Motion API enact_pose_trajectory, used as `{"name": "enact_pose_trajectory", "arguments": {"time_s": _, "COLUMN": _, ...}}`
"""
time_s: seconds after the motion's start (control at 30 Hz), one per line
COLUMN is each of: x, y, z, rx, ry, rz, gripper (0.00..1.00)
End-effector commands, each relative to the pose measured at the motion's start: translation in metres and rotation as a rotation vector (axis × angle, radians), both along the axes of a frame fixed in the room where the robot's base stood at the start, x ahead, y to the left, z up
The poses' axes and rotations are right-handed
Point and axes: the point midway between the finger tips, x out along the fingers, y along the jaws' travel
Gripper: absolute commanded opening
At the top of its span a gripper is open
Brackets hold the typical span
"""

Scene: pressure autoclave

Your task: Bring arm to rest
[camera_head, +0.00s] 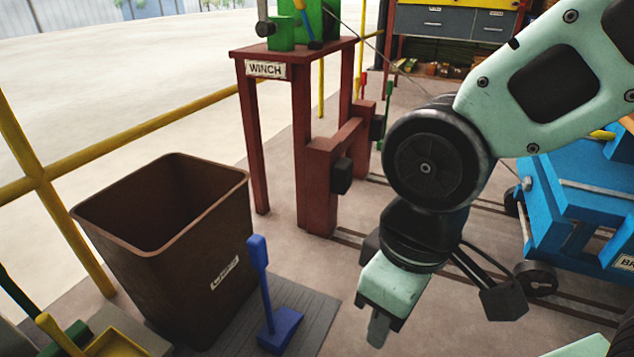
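My pale green arm reaches in from the upper right and bends down at a round dark joint. My gripper (379,328) hangs from the wrist and points down, in front of the red winch stand and right of the blue lever. Only one narrow fingertip shows, so I cannot tell whether the fingers are apart. I see nothing held in it. A dark block on a bracket sticks out at the right of my wrist.
A brown bin (165,255) stands at left beside a blue lever (272,310) on a grey plate. A red stand labelled WINCH (262,140) carries green machinery (297,25). A blue cart (575,200) is at right near floor rails. Yellow railing (130,130) runs along the left.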

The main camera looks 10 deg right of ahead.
Motion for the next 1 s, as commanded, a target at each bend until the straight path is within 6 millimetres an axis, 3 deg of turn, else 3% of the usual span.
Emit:
{"name": "enact_pose_trajectory", "arguments": {"time_s": 0.03, "x": 0.0, "y": 0.0, "z": 0.015, "rx": 0.0, "ry": 0.0, "rz": 0.0, "gripper": 0.4}}
{"name": "enact_pose_trajectory", "arguments": {"time_s": 1.0, "x": 0.0, "y": 0.0, "z": 0.25, "rx": 0.001, "ry": -0.001, "rz": 0.001, "gripper": 0.4}}
